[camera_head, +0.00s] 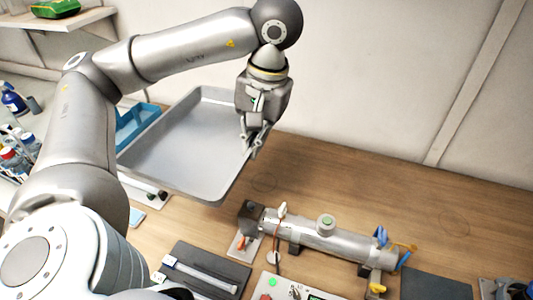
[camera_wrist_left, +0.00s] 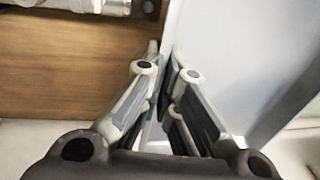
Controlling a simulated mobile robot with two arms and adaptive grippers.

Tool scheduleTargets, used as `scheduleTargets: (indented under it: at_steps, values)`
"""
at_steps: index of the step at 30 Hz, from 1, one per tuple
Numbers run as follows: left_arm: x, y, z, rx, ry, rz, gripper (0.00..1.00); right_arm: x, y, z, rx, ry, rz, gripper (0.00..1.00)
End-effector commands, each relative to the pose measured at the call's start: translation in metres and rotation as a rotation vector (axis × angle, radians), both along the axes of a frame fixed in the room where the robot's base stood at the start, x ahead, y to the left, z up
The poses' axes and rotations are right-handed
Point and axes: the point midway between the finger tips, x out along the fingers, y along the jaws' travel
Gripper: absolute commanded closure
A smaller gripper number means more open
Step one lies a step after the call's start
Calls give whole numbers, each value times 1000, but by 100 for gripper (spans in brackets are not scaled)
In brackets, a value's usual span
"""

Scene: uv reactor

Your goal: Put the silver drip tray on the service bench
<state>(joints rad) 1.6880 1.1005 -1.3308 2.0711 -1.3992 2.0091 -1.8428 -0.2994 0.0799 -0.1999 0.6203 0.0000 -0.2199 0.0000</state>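The silver drip tray (camera_head: 185,150) is a shallow rectangular pan left of centre in the head view, over the wooden service bench (camera_head: 330,165). It looks raised above the bench, with its open side up. My left gripper (camera_head: 250,148) is at the tray's right rim, fingers pointing down. In the left wrist view the fingers (camera_wrist_left: 165,60) close in on the rim of the tray (camera_wrist_left: 225,50), one on each side. My left arm hides part of the area left of the tray. My right gripper does not show.
A silver cylindrical reactor (camera_head: 325,238) lies on the bench in front. A blue bin (camera_head: 135,125) is behind the tray's left side. A dark mat (camera_head: 205,270) and a control box (camera_head: 290,288) are near the front. The bench's back right is clear.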

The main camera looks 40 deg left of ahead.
Motion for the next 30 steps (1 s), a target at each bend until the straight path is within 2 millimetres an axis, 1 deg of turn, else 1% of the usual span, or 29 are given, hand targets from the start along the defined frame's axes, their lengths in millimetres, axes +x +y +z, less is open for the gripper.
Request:
scheduleTargets:
  at_steps: [2, 5, 12, 15, 18, 21, 24, 30]
  values:
    - [4, 0, -1, 2, 1, 0, 100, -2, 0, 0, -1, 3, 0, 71]
    - [17, 2, -9, 1, 3, 1, 100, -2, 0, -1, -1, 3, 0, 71]
    - [68, 7, -32, -1, 6, 1, 100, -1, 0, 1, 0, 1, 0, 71]
    - [89, 10, -38, 1, 4, 2, 100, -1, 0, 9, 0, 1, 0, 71]
    - [104, 12, -56, 3, 6, 1, 100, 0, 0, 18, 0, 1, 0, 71]
    - [117, 14, -72, 2, 4, 1, 100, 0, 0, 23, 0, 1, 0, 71]
    - [126, 15, -83, 3, 2, -1, 100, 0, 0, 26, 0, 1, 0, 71]
    - [136, 16, -96, 3, 2, 1, 100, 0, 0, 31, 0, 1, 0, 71]
